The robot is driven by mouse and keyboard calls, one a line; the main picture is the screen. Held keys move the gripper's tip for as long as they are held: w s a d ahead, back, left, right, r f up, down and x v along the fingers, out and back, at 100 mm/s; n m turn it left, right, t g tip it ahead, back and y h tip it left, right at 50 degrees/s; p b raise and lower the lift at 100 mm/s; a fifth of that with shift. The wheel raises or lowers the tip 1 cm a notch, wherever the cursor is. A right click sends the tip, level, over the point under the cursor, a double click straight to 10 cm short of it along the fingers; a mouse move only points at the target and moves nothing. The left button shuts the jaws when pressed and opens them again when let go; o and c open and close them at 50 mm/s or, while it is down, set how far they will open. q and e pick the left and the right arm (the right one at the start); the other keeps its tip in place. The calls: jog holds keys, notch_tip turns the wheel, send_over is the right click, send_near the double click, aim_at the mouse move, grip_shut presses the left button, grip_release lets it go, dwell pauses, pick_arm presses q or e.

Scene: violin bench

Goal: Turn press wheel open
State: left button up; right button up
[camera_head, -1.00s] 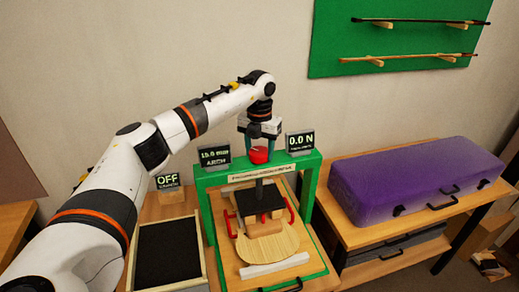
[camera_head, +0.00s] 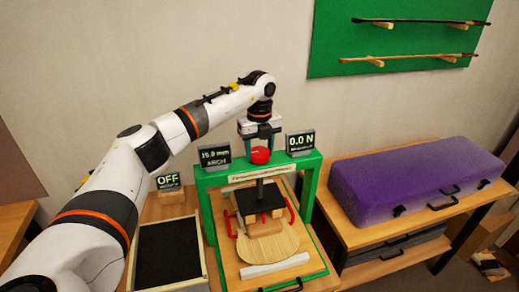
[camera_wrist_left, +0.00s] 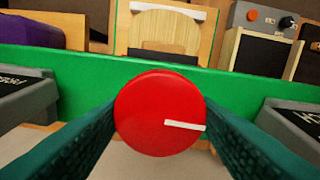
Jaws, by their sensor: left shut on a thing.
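The red press wheel (camera_head: 261,156) sits above the top bar of the green press frame (camera_head: 207,188). In the left wrist view the wheel (camera_wrist_left: 158,112) is a red disc with a white mark pointing right. My left gripper (camera_head: 261,148) comes down from above, its teal fingers on opposite sides of the wheel, shut on it. Below the bar, a shaft leads to a black block (camera_head: 270,197) over a pale wooden violin plate (camera_head: 283,243). The block hides part of the plate. My right gripper is not in view.
Displays on the bar read 15.0 mm (camera_head: 215,157) and 0.0 N (camera_head: 301,143). An OFF sign (camera_head: 168,181) stands behind a black-topped box (camera_head: 168,254) at left. A purple case (camera_head: 415,180) lies on the right-hand bench. Bows hang on a green wall board (camera_head: 400,40).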

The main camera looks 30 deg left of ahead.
aim_at(259, 151)
pick_arm(q)
jog(key=shift+a+r+n, duration=0.1)
jog(key=shift+r+n, duration=0.05)
jog(key=shift+n, duration=0.35)
jog(key=o, duration=1)
jog(key=shift+c, duration=0.2)
jog(key=shift+r, duration=0.25)
notch_tip(259, 151, up, 11)
jog(key=b, duration=0.3)
jog(key=shift+r+b, duration=0.2)
jog(key=shift+b, duration=0.2)
